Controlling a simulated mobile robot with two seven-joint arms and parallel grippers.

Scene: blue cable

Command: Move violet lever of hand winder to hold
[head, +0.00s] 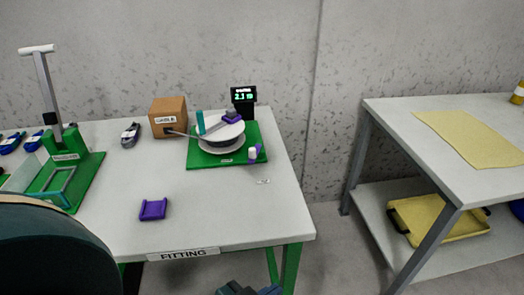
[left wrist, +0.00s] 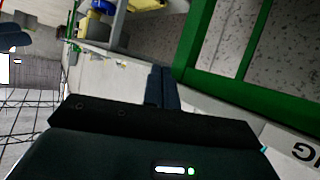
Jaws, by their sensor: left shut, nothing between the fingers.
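The hand winder stands on a green base (head: 197,157) on the fitting table in the head view, carrying a round white and grey reel (head: 222,139). A small upright violet lever (head: 258,149) is at the base's right front, beside a white knob (head: 252,155). Another violet piece (head: 232,117) lies on top of the reel. A teal upright (head: 200,122) stands at its left. My left gripper (head: 250,289) is at the bottom edge of the head view, in front of the table and well short of the winder. Its fingers (left wrist: 160,72) are shut and empty in the left wrist view.
A cardboard box (head: 168,113) and a lit display (head: 243,97) stand behind the winder. A violet holder (head: 153,209) lies near the table's front. A green stand (head: 68,165) is at left. A second table (head: 440,125) stands at right, across a gap.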

